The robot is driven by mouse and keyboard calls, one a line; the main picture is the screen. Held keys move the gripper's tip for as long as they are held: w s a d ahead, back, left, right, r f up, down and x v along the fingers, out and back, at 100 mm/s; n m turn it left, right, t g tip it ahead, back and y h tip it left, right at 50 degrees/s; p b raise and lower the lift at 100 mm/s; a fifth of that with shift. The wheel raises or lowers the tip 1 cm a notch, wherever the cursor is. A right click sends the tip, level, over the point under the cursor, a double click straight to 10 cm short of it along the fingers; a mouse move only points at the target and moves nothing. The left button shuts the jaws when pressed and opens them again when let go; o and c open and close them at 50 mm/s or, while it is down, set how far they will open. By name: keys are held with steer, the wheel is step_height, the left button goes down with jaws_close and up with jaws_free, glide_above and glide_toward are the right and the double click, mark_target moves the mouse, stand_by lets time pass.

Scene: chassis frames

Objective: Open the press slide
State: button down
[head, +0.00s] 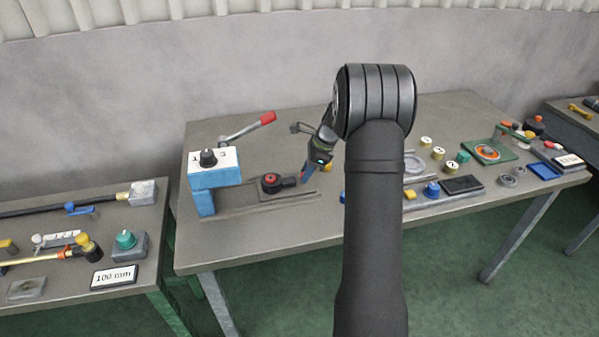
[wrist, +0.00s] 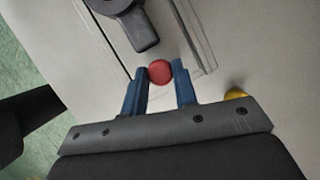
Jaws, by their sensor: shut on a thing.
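The press is a blue frame (head: 202,182) with a white top block (head: 213,158) bearing a black knob, and a red-handled lever (head: 266,118) stands behind it. The slide with its dark plate (head: 270,192) lies between rails to the right of the frame. A black part with a red top (head: 271,180) sits on it; its black arm shows in the wrist view (wrist: 143,36). My gripper (head: 306,176) is low over the right end of the rails. In the wrist view its blue fingers (wrist: 161,82) are shut on a round red knob (wrist: 160,71).
A yellow piece (wrist: 236,94) lies just right of my fingers. Several cylinders (head: 432,152), a dark tray (head: 462,185) and a green board (head: 490,151) occupy the table's right. The left table holds tools and a card (head: 114,277). The table front by the rails is clear.

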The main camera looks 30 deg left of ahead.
steer(key=c, duration=1.1)
jaws_free()
steer(key=shift+c, duration=0.2)
steer(key=v, duration=1.7)
steer(key=shift+r, duration=0.2)
steer(key=x, duration=1.7)
steer(key=shift+s+f, duration=0.1)
steer(key=shift+f, duration=0.2)
steer(key=shift+s+a, duration=0.15)
steer(key=shift+a, duration=0.05)
